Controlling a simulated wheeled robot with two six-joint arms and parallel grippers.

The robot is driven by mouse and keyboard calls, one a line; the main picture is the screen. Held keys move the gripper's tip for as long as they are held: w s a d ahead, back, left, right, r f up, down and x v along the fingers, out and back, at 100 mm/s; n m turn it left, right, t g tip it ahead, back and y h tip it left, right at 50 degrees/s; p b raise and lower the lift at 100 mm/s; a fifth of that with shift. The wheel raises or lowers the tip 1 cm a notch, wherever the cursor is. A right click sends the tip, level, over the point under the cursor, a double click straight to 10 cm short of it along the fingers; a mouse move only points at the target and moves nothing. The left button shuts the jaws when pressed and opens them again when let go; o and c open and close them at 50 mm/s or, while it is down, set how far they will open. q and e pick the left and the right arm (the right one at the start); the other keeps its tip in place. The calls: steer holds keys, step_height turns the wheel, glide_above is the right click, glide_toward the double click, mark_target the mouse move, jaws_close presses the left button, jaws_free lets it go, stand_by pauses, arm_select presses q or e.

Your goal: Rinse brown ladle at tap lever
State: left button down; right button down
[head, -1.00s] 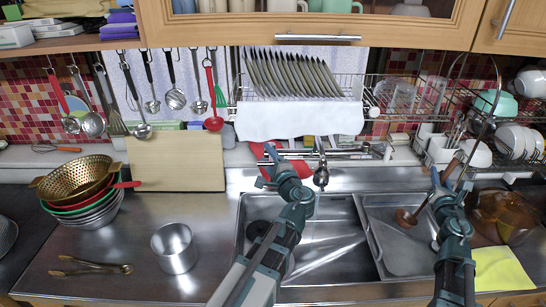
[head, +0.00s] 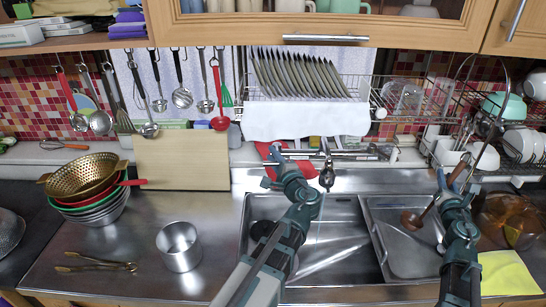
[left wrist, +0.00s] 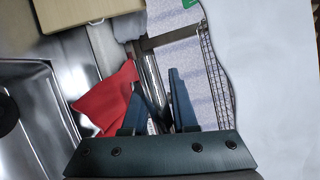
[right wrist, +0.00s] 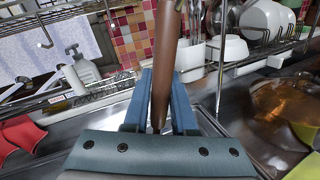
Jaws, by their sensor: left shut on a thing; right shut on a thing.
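The brown ladle (head: 411,219) hangs tilted over the right sink basin, its bowl low and left and its handle running up to the right. My right gripper (right wrist: 160,110) is shut on its brown handle (right wrist: 167,50). The tap spout (head: 327,177) stands behind the left basin, to the left of the ladle bowl and apart from it. A faint thin line below the spout may be water. My left gripper (head: 277,155) is at the left end of the tap bar, shut on the metal tap lever (left wrist: 153,85); its fingers partly hide the lever.
The left basin (head: 345,235) has free room. A red cloth (left wrist: 105,97) lies beside the tap. A dish rack (head: 300,90) with plates hangs above it. A brown glass bowl (head: 510,222) and yellow cloth (head: 508,275) are at right. A steel pot (head: 179,247) stands on the left counter.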

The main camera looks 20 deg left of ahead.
stand_by(0.8)
arm_select(q)
steer(key=shift+f+b, duration=0.45)
steer(key=c, duration=0.8)
jaws_free()
steer(key=shift+o, duration=0.2)
steer(key=shift+s, duration=0.1)
steer(key=v, duration=1.2)
steer(key=shift+o, duration=0.2)
